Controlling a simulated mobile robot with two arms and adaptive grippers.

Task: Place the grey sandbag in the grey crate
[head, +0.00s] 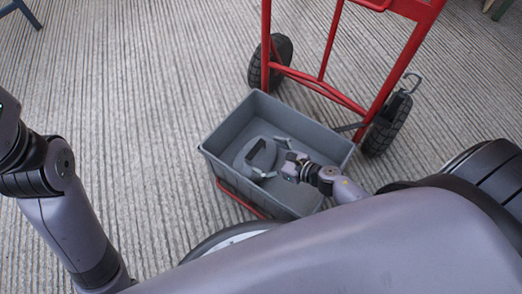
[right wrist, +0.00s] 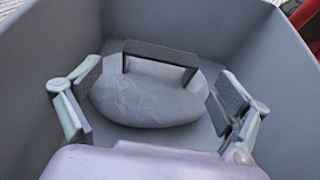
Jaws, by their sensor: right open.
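The grey sandbag (head: 259,155), rounded with a black strap handle, lies inside the grey crate (head: 226,137), on its floor as far as I can see. My right gripper (head: 268,157) reaches into the crate and is open, with a finger on either side of the sandbag. In the right wrist view, the sandbag (right wrist: 150,97) lies between the spread fingers of my right gripper (right wrist: 155,103), its handle upright. The crate (right wrist: 220,25) surrounds it with its walls. I cannot tell if the fingers touch the bag. My left arm shows at the left, but its gripper is out of view.
The crate stands on the toe plate of a red hand truck (head: 335,85) with black wheels (head: 270,62). The ribbed grey floor (head: 140,100) is clear to the left of the crate. A blue leg (head: 29,14) shows at the top left corner.

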